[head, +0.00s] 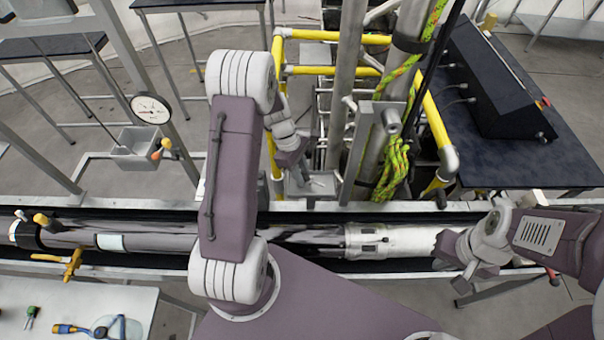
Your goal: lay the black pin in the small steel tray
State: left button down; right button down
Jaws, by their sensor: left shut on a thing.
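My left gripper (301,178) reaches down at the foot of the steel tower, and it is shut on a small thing. That thing is taken to be the black pin, but it is too small and too hidden to make out. A small open steel tray (134,153) with raised walls sits on a rail at the left, under the round dial; I see no pin in it. My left gripper is well to its right and apart from it. My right gripper (446,257) is beside the pale end of the long tube, and its fingers are not clear.
A flat steel ledge (322,186) lies close by my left gripper. Steel posts, yellow rails (436,125) and a green rope (393,165) crowd the tower. The long tube (160,240) crosses in front. A white table (70,300) with tools is at lower left.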

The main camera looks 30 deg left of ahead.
pick_arm(q)
jog(key=shift+f, duration=0.3)
jog(key=c, duration=1.2)
grip_release()
jog(key=shift+o, duration=0.4)
jog(key=shift+s+r, duration=0.1)
jog(key=shift+s, duration=0.1)
jog(key=shift+w, duration=0.2)
jog(key=shift+a+r, duration=0.1)
